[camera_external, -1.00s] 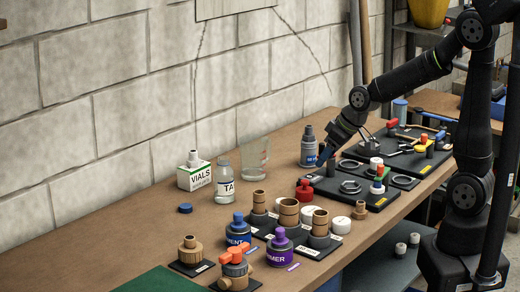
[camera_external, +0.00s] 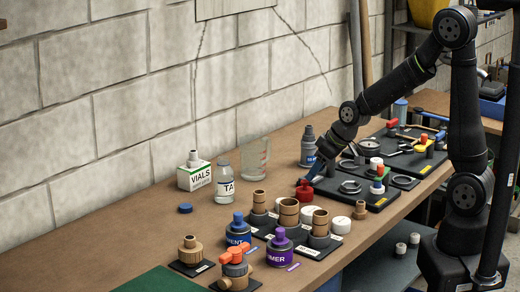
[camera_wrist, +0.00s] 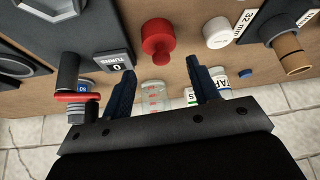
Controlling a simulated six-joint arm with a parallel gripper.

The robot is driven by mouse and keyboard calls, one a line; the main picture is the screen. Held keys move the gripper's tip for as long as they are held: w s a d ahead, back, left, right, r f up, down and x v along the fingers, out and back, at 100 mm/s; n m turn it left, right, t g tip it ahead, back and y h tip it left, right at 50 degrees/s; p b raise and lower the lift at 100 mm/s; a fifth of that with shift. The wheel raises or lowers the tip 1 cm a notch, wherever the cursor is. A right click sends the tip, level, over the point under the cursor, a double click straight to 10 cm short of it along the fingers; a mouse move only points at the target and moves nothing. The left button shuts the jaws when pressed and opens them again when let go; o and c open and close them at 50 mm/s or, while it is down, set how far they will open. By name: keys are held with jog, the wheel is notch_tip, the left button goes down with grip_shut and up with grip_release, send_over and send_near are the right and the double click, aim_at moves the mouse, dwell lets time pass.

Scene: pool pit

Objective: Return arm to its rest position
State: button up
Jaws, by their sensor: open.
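My gripper (camera_external: 311,172) hangs over the workbench (camera_external: 150,232), just above and beside a red knobbed part (camera_external: 305,191). In the wrist view my gripper (camera_wrist: 163,73) shows two dark blue fingers spread apart with nothing between their tips. The red part (camera_wrist: 158,42) stands on the bench beyond the tips, roughly centred between them. I cannot tell the exact height of the fingers over the bench.
A black board with rings (camera_external: 376,200) lies right of my gripper. The wall (camera_external: 110,100) runs behind.

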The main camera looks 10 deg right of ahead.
aim_at(308, 184)
jog(key=x, duration=0.6)
jog(key=shift+f, duration=0.35)
jog(key=shift+r, duration=0.15)
